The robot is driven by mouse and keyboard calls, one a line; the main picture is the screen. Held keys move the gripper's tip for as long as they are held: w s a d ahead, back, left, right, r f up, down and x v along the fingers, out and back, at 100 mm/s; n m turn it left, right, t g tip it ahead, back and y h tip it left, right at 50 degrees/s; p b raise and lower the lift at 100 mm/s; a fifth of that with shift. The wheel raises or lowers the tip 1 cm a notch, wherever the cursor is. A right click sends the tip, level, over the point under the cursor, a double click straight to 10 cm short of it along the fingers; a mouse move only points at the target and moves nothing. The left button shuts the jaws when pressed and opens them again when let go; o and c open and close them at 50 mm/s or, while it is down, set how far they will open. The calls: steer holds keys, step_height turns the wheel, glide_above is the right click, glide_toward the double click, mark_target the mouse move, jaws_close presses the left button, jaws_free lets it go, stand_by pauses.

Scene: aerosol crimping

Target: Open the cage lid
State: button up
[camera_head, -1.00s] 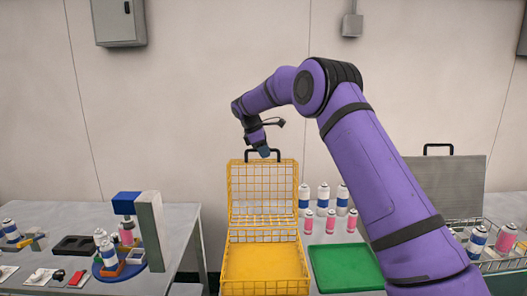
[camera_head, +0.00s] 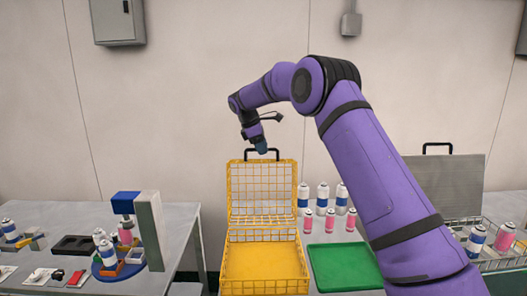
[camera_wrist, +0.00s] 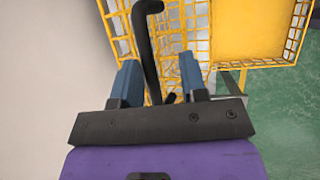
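The yellow wire cage (camera_head: 264,268) stands at the middle front in the head view, with a solid yellow floor. Its mesh lid (camera_head: 262,190) stands up, roughly upright, at the back of the cage. A black handle (camera_head: 262,151) sits on the lid's top edge. My gripper (camera_head: 260,147) is at the handle, just above the lid. In the wrist view my gripper (camera_wrist: 160,75) has its two blue fingers spread apart, with the black handle (camera_wrist: 147,50) between them and a gap on each side. The cage (camera_wrist: 262,28) lies beyond the fingers.
A green tray (camera_head: 345,266) lies right of the cage, with several cans (camera_head: 322,198) behind it. A wire basket with a raised grey lid (camera_head: 447,185) stands at the right. A left table (camera_head: 185,225) carries a blue and grey device (camera_head: 150,228).

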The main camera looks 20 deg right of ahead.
steer(key=v, duration=0.9)
steer(key=s+d+r+m+t+y, duration=0.1)
steer(key=s+r+m, duration=0.35)
steer(key=s, duration=0.85)
steer(key=s+d+r+m+t+y, duration=0.1)
steer(key=s+r+m+t, duration=0.1)
steer(key=s+r, duration=0.85)
steer(key=s+f+m+t+y, duration=0.1)
steer(key=s+f+m, duration=0.3)
steer(key=s, duration=1.2)
steer(key=s+f+m+t+y, duration=0.1)
steer(key=s+f+m, duration=0.2)
steer(key=s+f, duration=0.7)
steer(key=s, duration=0.6)
steer(key=shift+d+m+t+y, duration=0.3)
steer(key=shift+d+m, duration=0.05)
steer(key=shift+d, duration=0.05)
